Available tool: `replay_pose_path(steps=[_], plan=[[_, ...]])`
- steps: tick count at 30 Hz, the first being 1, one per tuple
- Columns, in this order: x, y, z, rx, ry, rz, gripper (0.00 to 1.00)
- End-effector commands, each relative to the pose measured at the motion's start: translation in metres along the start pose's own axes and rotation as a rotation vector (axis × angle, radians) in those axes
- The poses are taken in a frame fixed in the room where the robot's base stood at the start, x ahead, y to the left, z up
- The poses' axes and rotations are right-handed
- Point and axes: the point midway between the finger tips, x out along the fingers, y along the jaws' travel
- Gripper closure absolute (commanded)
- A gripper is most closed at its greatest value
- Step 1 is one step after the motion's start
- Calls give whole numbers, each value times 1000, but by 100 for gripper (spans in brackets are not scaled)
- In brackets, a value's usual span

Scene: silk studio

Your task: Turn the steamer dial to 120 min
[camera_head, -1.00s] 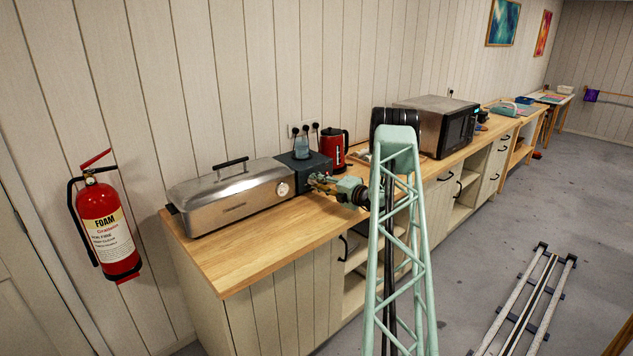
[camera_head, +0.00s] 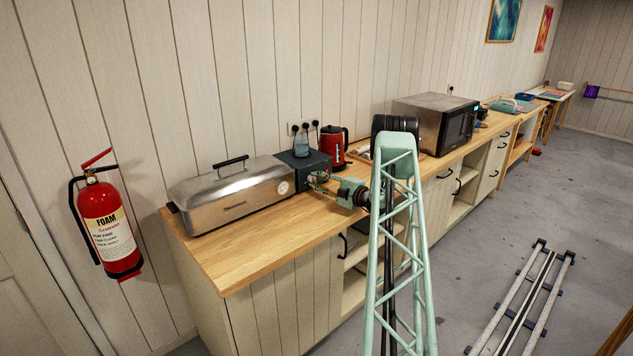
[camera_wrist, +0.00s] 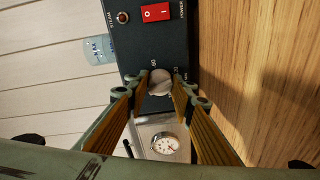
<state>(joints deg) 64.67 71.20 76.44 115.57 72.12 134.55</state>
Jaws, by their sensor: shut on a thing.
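The steamer is a long brushed-metal box with a lid handle (camera_head: 222,200) on the wooden counter. A dark control box (camera_head: 318,162) stands at its right end. In the wrist view the control box (camera_wrist: 150,42) carries a pale round dial (camera_wrist: 160,84), with small white marks around it that I cannot read surely. My gripper (camera_wrist: 160,92) is shut on the dial, one finger on each side. The dial's pointer is not clear. In the head view my gripper (camera_head: 314,178) is at the front of the control box and hides the dial.
A red power switch (camera_wrist: 156,12) and a small red lamp (camera_wrist: 123,17) sit on the control box. A round gauge (camera_wrist: 165,144) is on the steamer's end. A red kettle (camera_head: 333,148) and a microwave (camera_head: 430,125) stand to the right. The counter's front strip (camera_head: 240,255) is clear.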

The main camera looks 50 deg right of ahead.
Motion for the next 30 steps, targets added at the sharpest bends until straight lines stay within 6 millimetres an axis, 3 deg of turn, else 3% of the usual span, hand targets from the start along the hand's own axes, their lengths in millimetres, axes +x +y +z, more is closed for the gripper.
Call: replay_pose_path(steps=[10, 11, 15, 30], plan=[[0, 1, 0, 1, 0, 1, 88], [0, 1, 0, 1, 0, 1, 75], [0, 0, 0, 1, 0, 1, 64], [-6, 0, 0, 1, 0, 0, 64]])
